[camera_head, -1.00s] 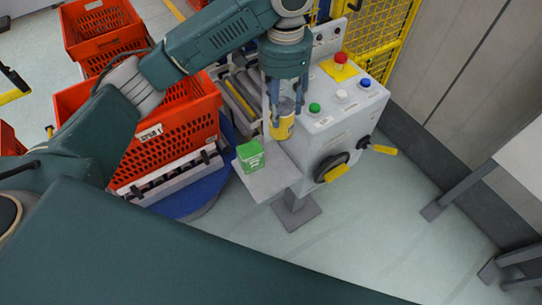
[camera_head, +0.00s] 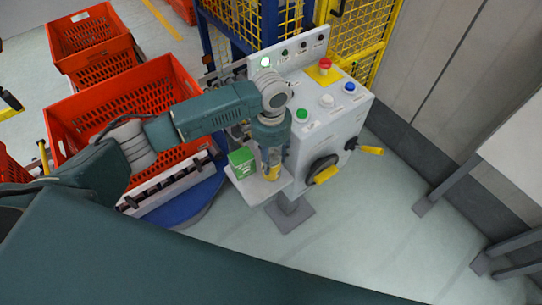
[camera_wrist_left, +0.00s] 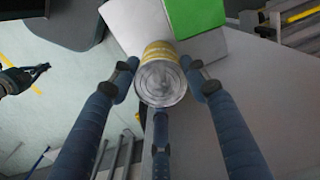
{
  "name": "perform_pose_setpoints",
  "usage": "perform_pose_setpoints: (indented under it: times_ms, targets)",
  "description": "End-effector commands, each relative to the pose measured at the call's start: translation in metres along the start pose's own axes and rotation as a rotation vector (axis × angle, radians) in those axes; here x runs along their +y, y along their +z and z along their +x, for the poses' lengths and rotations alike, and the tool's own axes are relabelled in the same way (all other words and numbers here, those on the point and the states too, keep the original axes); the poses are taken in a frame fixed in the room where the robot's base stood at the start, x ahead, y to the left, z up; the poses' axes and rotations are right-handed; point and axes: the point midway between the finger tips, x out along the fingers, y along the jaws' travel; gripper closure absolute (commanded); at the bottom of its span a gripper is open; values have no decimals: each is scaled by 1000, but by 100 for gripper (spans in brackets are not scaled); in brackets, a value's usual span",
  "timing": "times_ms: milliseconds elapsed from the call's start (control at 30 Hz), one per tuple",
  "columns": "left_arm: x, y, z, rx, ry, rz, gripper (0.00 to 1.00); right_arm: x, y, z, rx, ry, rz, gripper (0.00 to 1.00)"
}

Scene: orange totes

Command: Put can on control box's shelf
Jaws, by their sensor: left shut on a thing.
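My left gripper (camera_head: 269,158) points down over the small shelf and is shut on a yellow can with a silver end. The can (camera_head: 271,173) is upright, partly hidden by the fingers. In the left wrist view, the can (camera_wrist_left: 160,82) sits between the fingers, its round metal end facing the camera. The grey-white shelf (camera_head: 248,190) juts from the control box (camera_head: 325,120). The can is at or just above the shelf; I cannot tell whether it touches. What looks like my right gripper (camera_wrist_left: 30,78) shows small and dark at the left edge of the wrist view.
A green box (camera_head: 241,162) stands on the shelf, close beside the can; it also shows in the wrist view (camera_wrist_left: 194,14). An orange tote (camera_head: 165,80) lies left, under my arm. Open floor lies in front.

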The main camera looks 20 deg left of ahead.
Motion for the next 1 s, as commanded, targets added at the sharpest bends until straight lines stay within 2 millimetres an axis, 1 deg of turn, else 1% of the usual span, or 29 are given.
perform_pose_setpoints:
  times_ms: [100,433,467,500,733,833,933,1000]
  targets:
    - [0,-1,5,2,-1,1,92,0,-2,-1,3,0,0,100]
    - [0,0,8,2,-1,1,92,0,-2,-1,2,0,0,100]
    - [0,0,8,1,-1,1,50,0,-2,-1,2,0,0,100]
    - [0,0,8,1,-1,1,47,0,-2,-1,2,0,0,100]
    - [0,0,8,1,-1,1,47,-1,-1,-1,1,-1,0,100]
    - [-1,0,5,2,-2,1,47,-2,-1,-1,1,-2,0,100]
    - [0,-1,-4,3,0,0,47,-2,-1,2,0,-3,1,100]
    - [-1,-1,-16,5,-2,1,47,-3,0,4,0,-3,1,100]
